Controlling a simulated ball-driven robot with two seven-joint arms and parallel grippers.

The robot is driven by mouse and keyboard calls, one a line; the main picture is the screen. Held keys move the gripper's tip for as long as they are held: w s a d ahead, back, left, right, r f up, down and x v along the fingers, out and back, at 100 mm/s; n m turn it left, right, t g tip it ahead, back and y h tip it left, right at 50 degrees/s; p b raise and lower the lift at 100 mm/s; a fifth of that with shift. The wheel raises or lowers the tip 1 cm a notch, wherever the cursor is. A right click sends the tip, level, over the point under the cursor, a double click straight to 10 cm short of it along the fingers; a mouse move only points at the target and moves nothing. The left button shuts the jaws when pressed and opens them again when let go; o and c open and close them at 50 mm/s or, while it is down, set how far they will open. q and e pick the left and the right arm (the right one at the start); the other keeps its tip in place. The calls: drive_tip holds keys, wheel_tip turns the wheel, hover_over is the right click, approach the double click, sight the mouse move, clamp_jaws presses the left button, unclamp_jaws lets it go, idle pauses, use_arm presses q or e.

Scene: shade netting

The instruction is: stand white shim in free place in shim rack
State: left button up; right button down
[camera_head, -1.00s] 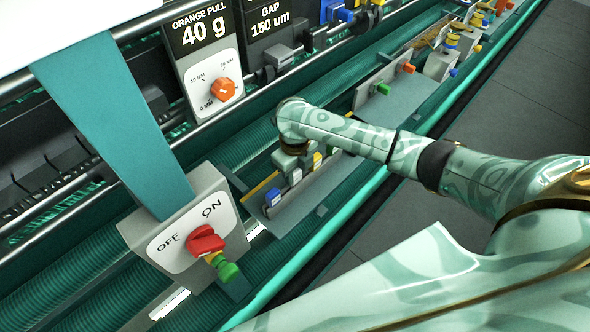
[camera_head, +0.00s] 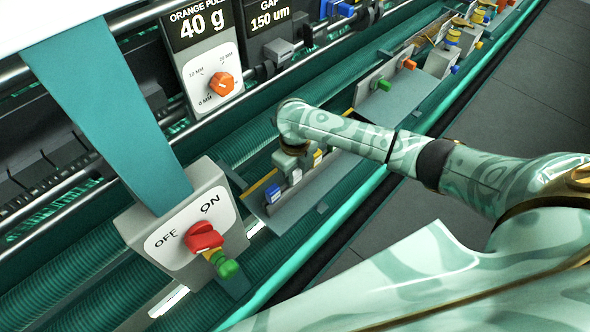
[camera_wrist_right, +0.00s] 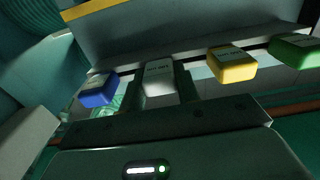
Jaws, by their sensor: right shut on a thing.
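The grey shim rack (camera_head: 322,186) runs diagonally below my right arm in the head view, and its back plate fills the top of the right wrist view (camera_wrist_right: 190,28). My right gripper (camera_head: 292,164) points down over it, shut on the white shim (camera_wrist_right: 158,82). The white shim is in line between a blue shim (camera_wrist_right: 97,91) and a yellow shim (camera_wrist_right: 232,65); a green shim (camera_wrist_right: 295,51) is farther right. Whether the white shim's foot is seated is hidden. The blue shim (camera_head: 272,193) also shows in the head view. My left gripper is out of view.
A switch box with a red OFF/ON knob (camera_head: 203,237) and green-tipped lever stands left of the rack. A teal strap (camera_head: 105,115) rises above it. The orange pull dial panel (camera_head: 210,70) is behind. Another holder (camera_head: 395,95) lies beyond my arm. Dark floor is clear at right.

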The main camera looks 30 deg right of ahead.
drive_tip(key=c, duration=0.9)
unclamp_jaws()
drive_tip(key=shift+c, duration=0.2)
wheel_tip(320, 180, up, 16)
drive_tip(key=p, duration=0.2)
